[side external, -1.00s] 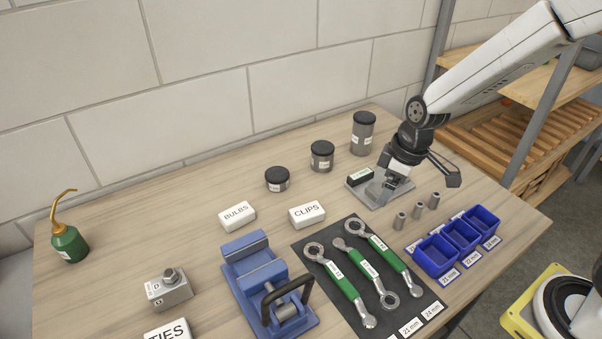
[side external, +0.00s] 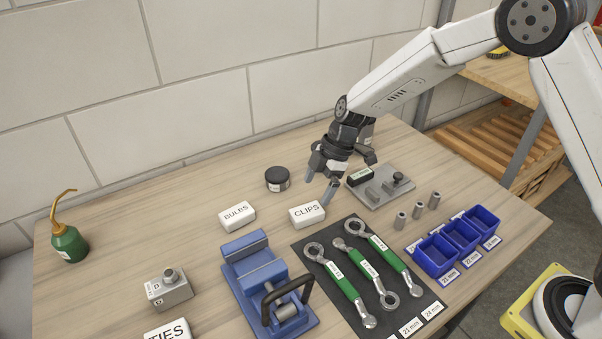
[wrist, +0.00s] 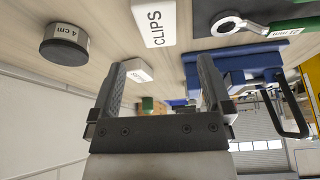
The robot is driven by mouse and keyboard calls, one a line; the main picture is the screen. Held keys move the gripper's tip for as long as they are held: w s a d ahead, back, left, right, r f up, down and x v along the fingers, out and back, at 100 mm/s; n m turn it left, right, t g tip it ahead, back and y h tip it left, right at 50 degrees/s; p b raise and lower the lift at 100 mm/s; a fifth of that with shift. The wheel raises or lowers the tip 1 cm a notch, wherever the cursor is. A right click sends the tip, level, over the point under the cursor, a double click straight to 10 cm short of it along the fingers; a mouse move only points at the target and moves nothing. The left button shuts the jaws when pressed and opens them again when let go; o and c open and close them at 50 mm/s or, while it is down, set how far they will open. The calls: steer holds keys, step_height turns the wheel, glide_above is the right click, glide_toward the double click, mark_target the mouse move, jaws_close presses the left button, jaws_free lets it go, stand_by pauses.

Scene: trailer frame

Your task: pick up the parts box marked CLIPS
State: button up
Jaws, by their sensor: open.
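The CLIPS box (side external: 307,214) is a small white box with black lettering, lying on the wooden bench between the BULBS box and the wrench mat. It shows near the top of the wrist view (wrist: 154,22), label facing the camera. My gripper (side external: 320,188) is open and empty, above and just behind the CLIPS box in the side view. One finger appears in front of the box's right end; I cannot tell whether it touches. In the wrist view my two fingers (wrist: 160,75) are spread apart, with the CLIPS box beyond their tips.
The white BULBS box (side external: 237,216) is to the left, and a blue vise (side external: 268,285) stands in front. A dark mat (side external: 308,250) holds green-handled wrenches. A short black-lidded jar (side external: 278,179) is behind; a grey plate (side external: 388,194) with metal parts is to the right.

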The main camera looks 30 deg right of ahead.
mark_target(306, 210)
steer(key=shift+x, duration=1.35)
steer(key=shift+f, duration=0.1)
steer(key=shift+x, duration=2.5)
steer(key=shift+w+d, duration=0.1)
steer(key=shift+d, duration=0.1)
steer(key=c, duration=1.3)
steer(key=shift+o, duration=0.2)
